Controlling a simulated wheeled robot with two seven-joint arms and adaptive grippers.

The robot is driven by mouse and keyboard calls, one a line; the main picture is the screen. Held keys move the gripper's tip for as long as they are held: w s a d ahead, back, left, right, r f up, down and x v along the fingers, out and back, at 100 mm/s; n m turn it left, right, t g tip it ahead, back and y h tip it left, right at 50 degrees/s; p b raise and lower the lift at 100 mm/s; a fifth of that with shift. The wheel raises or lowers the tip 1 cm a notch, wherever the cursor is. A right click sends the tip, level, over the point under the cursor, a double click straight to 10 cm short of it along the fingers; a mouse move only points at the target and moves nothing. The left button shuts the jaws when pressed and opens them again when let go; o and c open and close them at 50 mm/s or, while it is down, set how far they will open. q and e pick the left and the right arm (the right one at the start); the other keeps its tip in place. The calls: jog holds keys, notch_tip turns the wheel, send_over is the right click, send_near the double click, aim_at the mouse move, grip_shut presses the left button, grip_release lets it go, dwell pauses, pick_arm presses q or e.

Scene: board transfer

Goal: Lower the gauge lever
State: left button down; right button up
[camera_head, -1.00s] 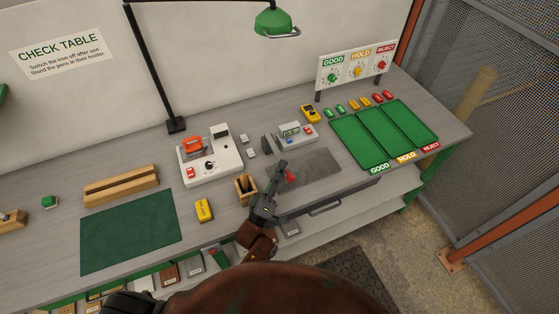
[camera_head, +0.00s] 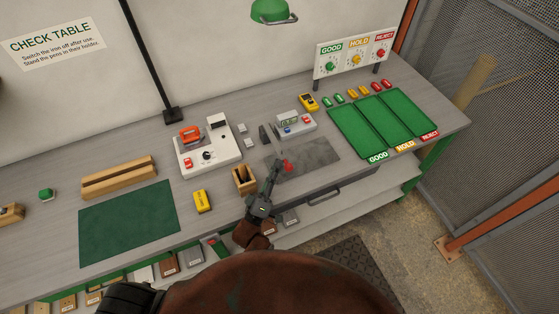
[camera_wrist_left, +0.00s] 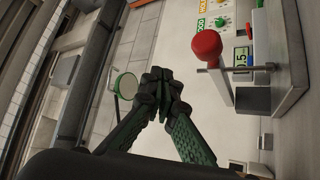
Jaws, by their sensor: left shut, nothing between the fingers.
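The gauge (camera_head: 294,123) is a pale box with a small display, towards the back of the bench. Its lever shows as a red ball knob (camera_head: 287,166) in front of it. In the left wrist view the knob (camera_wrist_left: 206,45) sits on a metal arm beside the lit display (camera_wrist_left: 241,58). My left gripper (camera_head: 276,164) is shut and empty, just left of the knob in the head view. In the wrist view its closed fingertips (camera_wrist_left: 160,80) are apart from the knob, which is above and right of them. My right gripper is not in view.
A wooden holder (camera_head: 244,178) stands close left of my gripper. A white switch unit (camera_head: 222,155) is behind it. Green trays (camera_head: 368,136) lie at the right. A dark plate (camera_head: 316,158) lies around the knob. A green mat (camera_head: 125,222) is at the left.

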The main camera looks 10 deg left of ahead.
pick_arm(q)
jog(key=v, duration=0.9)
jog(key=shift+s+a+f, duration=0.1)
jog(key=shift+s+f, duration=0.1)
jog(key=shift+s, duration=0.1)
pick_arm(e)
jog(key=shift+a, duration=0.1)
